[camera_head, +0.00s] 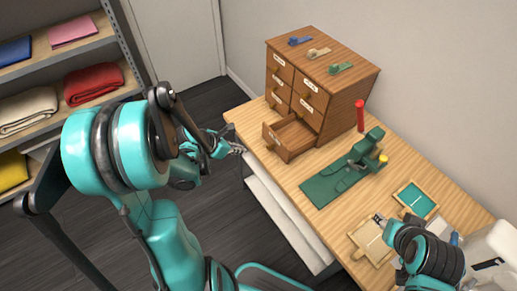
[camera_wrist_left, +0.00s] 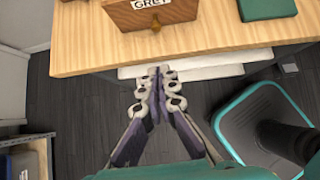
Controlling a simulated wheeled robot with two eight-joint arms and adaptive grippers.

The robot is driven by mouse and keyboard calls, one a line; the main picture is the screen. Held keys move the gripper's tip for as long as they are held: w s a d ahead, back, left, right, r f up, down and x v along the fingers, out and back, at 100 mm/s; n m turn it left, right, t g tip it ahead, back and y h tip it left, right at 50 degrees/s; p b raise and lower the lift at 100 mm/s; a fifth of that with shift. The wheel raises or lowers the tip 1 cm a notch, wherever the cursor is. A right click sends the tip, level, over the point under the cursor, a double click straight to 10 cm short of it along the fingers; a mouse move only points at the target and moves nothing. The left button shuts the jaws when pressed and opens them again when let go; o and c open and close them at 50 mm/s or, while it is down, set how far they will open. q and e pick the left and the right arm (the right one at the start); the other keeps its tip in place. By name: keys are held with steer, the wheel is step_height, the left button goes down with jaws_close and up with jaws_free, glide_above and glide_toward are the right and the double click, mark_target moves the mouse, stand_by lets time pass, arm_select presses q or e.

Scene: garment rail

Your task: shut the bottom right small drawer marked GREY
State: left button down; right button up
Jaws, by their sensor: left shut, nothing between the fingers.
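A small wooden drawer unit (camera_head: 340,97) stands at the back of the table. Its bottom right drawer (camera_head: 287,138) is pulled out, with its empty-looking inside showing. In the left wrist view that drawer's front (camera_wrist_left: 140,17) carries a GREY label (camera_wrist_left: 150,3) and a round knob (camera_wrist_left: 155,22). My left gripper (camera_head: 238,148) is shut and empty, at the table's left edge, to the left of the open drawer and apart from it. In the left wrist view the shut fingertips (camera_wrist_left: 158,72) are below the table edge in the picture. My right gripper (camera_head: 379,219) is far to the right, small and partly hidden.
A green stand with a machine (camera_head: 345,172) and a red cylinder (camera_head: 360,115) are right of the open drawer. Small trays (camera_head: 416,199) lie farther right. Three clips (camera_head: 318,53) lie on the unit. A shelf of folded cloths (camera_head: 93,83) stands at left.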

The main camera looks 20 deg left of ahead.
arm_select(q)
steer(key=b+x, duration=0.1)
steer(key=x, duration=0.3)
steer(key=b+x, duration=0.2)
steer(key=x, duration=0.2)
steer(key=w+r+b+x, duration=0.1)
steer(key=x, duration=0.3)
steer(key=shift+w+d+b, duration=0.1)
steer(key=shift+d+b, duration=0.3)
steer(key=shift+w+d, duration=0.2)
steer(key=shift+w, duration=0.3)
